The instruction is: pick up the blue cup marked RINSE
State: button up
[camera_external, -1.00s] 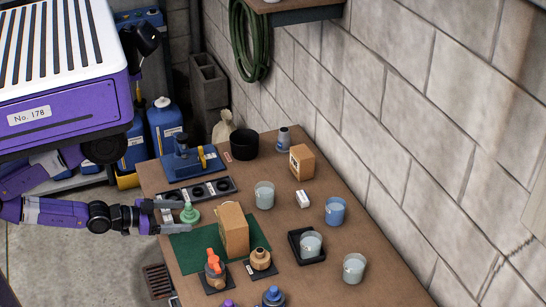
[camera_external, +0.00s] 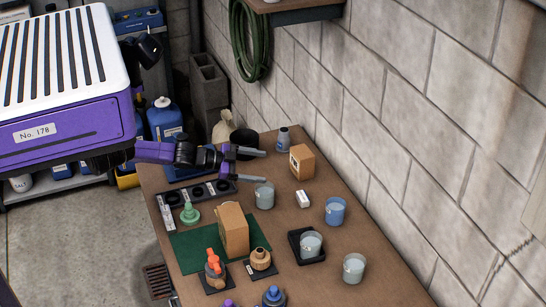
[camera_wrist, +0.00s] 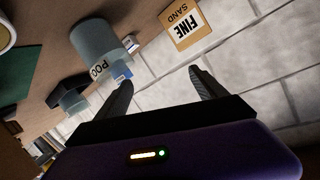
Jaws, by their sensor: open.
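A blue see-through cup (camera_external: 335,212) with a small pale label stands upright on the table, right of centre; its lettering is too small to read. My gripper (camera_external: 262,167) is open and empty, with its fingers pointing right. It is left of and farther back than the blue cup, clearly apart from it. In the wrist view, my fingers (camera_wrist: 160,78) are spread with nothing between them. A small blue patch there beside the left fingertip may be part of the blue cup; I cannot tell.
A clear cup (camera_external: 264,197) stands just in front of my fingers; its lettering starts "POO" in the wrist view (camera_wrist: 95,42). A FINE SAND box (camera_external: 301,162), a white block (camera_external: 303,199) and two more clear cups (camera_external: 312,243) (camera_external: 353,268) stand nearby. A block wall (camera_external: 400,140) bounds the right.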

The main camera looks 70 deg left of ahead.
jog(key=shift+n+g+h, duration=0.3)
jog(key=shift+g+h, duration=0.4)
jog(key=shift+h, duration=0.1)
jog(key=w+d, duration=0.6)
jog(key=w, duration=0.1)
jog(key=w+d, duration=0.3)
jog(key=w, duration=0.1)
jog(key=shift+d+f, duration=0.2)
jog(key=shift+d, duration=0.2)
jog(key=g, duration=0.1)
send_over(343, 213)
jog(key=s+a, duration=0.3)
jog(key=a, duration=0.1)
jog(key=shift+n+g+h, duration=0.3)
jog(key=shift+n+h, duration=0.1)
jog(key=shift+h, duration=0.2)
notch_tip(343, 213, down, 6)
jog(key=shift+d+f, duration=0.1)
jog(key=shift+f+x, duration=0.15)
jog(key=shift+x, duration=1.2)
jog(key=shift+f+x, duration=0.15)
jog(key=shift+x, duration=1.2)
jog(key=c, duration=1.6)
jog(key=shift+r, duration=0.1)
